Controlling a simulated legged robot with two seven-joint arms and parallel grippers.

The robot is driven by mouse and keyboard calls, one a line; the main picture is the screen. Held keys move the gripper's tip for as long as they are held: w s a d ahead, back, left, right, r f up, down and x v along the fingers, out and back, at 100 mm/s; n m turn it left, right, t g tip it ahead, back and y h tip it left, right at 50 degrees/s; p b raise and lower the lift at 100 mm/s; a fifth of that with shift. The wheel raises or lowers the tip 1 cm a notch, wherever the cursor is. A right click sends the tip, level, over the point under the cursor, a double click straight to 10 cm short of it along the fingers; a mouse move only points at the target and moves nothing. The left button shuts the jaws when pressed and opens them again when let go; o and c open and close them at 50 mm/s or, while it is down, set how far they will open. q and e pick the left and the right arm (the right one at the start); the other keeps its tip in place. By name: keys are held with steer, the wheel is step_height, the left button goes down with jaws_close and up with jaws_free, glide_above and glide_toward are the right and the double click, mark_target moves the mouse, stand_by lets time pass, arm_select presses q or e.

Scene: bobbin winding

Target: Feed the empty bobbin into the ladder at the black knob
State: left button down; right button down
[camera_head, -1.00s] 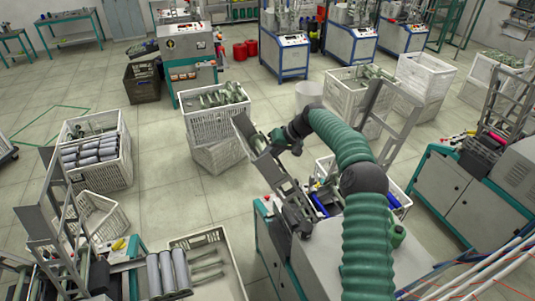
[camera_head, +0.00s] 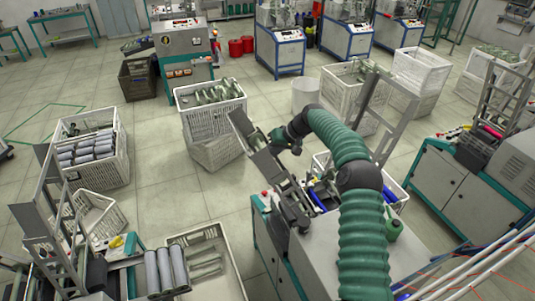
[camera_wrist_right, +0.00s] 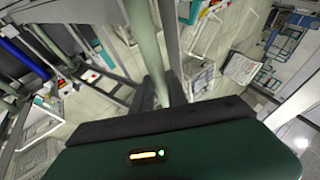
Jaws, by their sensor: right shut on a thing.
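My right arm reaches over the near machine in the head view, and its dark green gripper (camera_head: 284,141) is at the upper end of a sloping grey metal ladder (camera_head: 262,164). In the right wrist view a pale green tube, the empty bobbin (camera_wrist_right: 147,45), stands out beyond the dark gripper edge. In the head view the arm and gripper hide the bobbin. Grey ladder rails stand beside the bobbin in the wrist view. I cannot make out the black knob. My left gripper is not in view.
A white crate of pale green bobbins (camera_head: 211,117) stands left of the ladder. Another crate (camera_head: 92,150) holds grey wound bobbins. A tall grey metal frame (camera_head: 392,118) rises behind the arm. Open tiled floor (camera_head: 165,185) lies between the left crates and the machine.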

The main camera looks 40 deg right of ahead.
steer(key=c, duration=0.9)
jaws_free()
steer(key=s+r+p, duration=0.1)
steer(key=r, duration=0.2)
steer(key=s+r+p, duration=0.1)
steer(key=r, duration=0.2)
steer(key=s+r+p, duration=0.1)
steer(key=r+p, duration=0.1)
steer(key=r, duration=0.2)
steer(key=shift+d+r, duration=0.1)
steer(key=shift+d, duration=0.15)
